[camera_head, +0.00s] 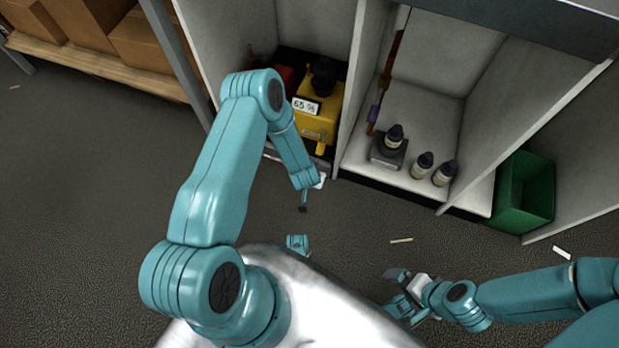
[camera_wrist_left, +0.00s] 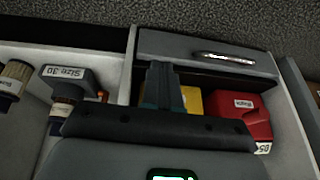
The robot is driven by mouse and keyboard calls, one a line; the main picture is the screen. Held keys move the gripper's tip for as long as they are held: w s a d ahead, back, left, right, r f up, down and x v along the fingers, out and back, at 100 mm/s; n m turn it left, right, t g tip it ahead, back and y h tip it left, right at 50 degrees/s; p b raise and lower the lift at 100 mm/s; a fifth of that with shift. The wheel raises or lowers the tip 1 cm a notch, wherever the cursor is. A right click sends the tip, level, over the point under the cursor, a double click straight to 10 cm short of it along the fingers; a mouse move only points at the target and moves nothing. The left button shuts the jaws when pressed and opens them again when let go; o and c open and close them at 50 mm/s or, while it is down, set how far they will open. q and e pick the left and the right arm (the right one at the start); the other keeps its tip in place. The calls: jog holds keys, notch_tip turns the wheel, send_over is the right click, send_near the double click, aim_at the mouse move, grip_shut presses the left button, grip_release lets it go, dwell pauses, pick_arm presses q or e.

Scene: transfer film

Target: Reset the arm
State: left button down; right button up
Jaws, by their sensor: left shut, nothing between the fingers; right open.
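My left arm reaches in from the lower left of the head view, with its gripper (camera_head: 304,203) pointing down in front of the shelving. In the left wrist view the left gripper's dark fingers (camera_wrist_left: 163,86) are together, with nothing between them. My right gripper (camera_head: 395,287) is low in the head view, near the pale body part of mine. It is open, and I see nothing held in it.
The right bay holds dark-capped bottles (camera_head: 423,166), one on a grey block (camera_head: 387,153). A green bin (camera_head: 530,205) stands right. Small scraps (camera_head: 401,240) lie on open floor.

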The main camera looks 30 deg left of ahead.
pick_arm(q)
jog(key=shift+s+d+r, duration=0.2)
jog(key=shift+s+d, duration=0.05)
jog(key=shift+s, duration=0.5)
jog(key=d+r+m+h, duration=0.2)
jog(key=d+r, duration=0.5)
jog(key=r, duration=0.1)
jog(key=s+d+r+n+g+h, duration=0.1)
jog(key=s+d+r+g+h, duration=0.2)
jog(key=s, duration=0.5)
jog(key=s+d+r+g+h, duration=0.15)
jog(key=s+d, duration=0.25)
jog(key=s, duration=0.4)
notch_tip(320, 180, up, 27)
jog(key=p, duration=2.7)
jog(key=shift+w+d+y, duration=0.15)
jog(key=shift+w+y, duration=0.2)
